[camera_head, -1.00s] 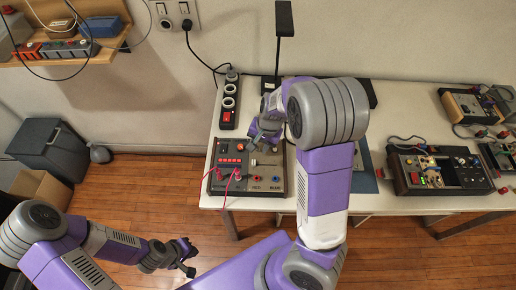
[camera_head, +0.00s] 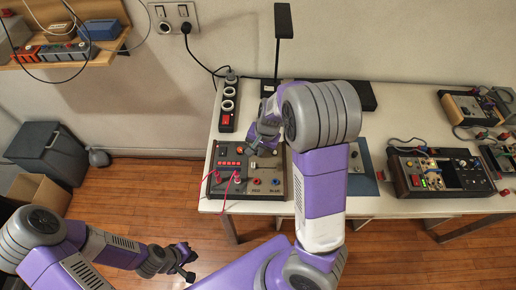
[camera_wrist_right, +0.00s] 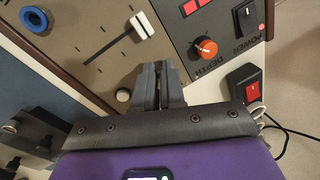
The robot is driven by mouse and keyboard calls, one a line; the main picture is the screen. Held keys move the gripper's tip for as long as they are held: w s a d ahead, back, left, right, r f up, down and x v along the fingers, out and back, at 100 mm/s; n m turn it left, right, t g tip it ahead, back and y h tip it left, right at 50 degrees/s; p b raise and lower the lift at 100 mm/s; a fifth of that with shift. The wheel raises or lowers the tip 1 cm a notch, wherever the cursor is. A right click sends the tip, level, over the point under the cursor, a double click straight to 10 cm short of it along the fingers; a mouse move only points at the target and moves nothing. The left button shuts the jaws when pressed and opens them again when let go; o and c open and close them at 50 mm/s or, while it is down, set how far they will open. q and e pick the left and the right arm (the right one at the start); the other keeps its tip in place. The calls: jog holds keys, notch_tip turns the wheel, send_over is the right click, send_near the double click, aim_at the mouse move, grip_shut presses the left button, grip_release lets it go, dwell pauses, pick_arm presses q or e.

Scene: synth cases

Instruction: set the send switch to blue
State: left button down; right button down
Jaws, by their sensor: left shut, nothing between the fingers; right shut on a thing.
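The dark-edged control box (camera_head: 214,168) stands at the left of the table, with jacks at its front edge; one is blue (camera_head: 275,181). In the right wrist view its brown panel carries a white-capped slider (camera_wrist_right: 140,25) at one end of a dark slot, which may be the send switch; I cannot read its label. My right gripper (camera_head: 267,148) is over the back of the box. In the wrist view its fingers (camera_wrist_right: 160,68) are shut beside the slider; what they grip is hidden. My left gripper (camera_head: 190,266) is shut and empty, low over the floor.
An orange depth knob (camera_wrist_right: 205,47) is near my right fingers. Other electronic boxes (camera_head: 440,174) stand at the right.

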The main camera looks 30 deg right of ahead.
jog(key=shift+d, duration=0.1)
jog(key=shift+w+d+r+g+y+p, duration=0.2)
jog(key=shift+g+y+p, duration=0.2)
jog(key=shift+g+p, duration=0.45)
jog(key=g+y+p, duration=0.1)
jog(key=p, duration=0.1)
jog(key=w+g+y+p, duration=0.1)
jog(key=g+p, duration=0.1)
jog(key=shift+w+d+m+p, duration=0.2)
jog(key=shift+d+m+p, duration=0.1)
jog(key=shift+d, duration=0.1)
jog(key=shift+w+d+f+g+y+p, duration=0.1)
jog(key=shift+w+f+g+y+p, duration=0.15)
jog(key=shift+g+y, duration=0.35)
jog(key=shift+w+d+f+g+y, duration=0.1)
jog(key=shift+g+y, duration=0.15)
jog(key=shift+g, duration=0.25)
jog(key=shift+w+d+f+g+y, duration=0.1)
jog(key=shift+g+y, duration=0.15)
jog(key=shift+g, duration=0.2)
jog(key=c, duration=1.2)
grip_release()
